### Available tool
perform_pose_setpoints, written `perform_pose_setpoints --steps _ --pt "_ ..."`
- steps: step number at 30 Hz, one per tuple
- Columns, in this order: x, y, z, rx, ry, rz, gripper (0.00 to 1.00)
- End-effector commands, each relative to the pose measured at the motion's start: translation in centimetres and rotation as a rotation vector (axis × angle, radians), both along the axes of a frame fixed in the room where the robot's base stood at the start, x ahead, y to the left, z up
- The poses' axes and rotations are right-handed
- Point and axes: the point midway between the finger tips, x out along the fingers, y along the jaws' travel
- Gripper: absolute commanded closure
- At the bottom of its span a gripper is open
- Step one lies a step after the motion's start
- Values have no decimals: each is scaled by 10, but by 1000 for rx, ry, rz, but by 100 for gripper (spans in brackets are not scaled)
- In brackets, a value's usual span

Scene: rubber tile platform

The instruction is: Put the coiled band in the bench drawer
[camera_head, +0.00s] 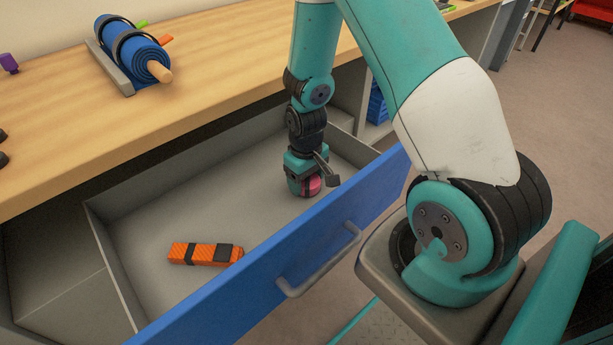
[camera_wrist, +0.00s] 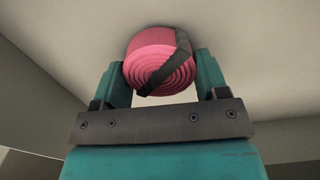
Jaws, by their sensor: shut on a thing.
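The coiled band (camera_wrist: 158,62) is a pink spiral roll with a dark strap across it. My gripper (camera_wrist: 165,82) is shut on it, one teal finger at each side in the wrist view. In the head view my gripper (camera_head: 305,186) is inside the open bench drawer (camera_head: 215,187), toward its right part, and a bit of the pink band (camera_head: 314,184) shows at its tip. The drawer has a grey inside and a blue front. I cannot tell whether the band touches the drawer floor.
An orange block-like item with black straps (camera_head: 205,254) lies in the drawer's near left part. The drawer floor between it and my gripper is clear. A blue rolled mat (camera_head: 132,47) rests in a holder on the wooden bench top (camera_head: 215,70). The drawer front has a grey handle (camera_head: 322,262).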

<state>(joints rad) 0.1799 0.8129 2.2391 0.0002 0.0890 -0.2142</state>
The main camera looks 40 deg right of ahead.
Motion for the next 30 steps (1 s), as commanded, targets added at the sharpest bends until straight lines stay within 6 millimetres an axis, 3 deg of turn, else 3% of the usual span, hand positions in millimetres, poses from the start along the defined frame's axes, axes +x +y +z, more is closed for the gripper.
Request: perform_pose_setpoints --steps 20,21,24,30 --pt "0 0 -8 0 0 0 57" --pt "0 0 -7 0 0 0 26" --pt "0 0 -7 0 0 0 3" --pt "0 0 -7 0 0 0 3"
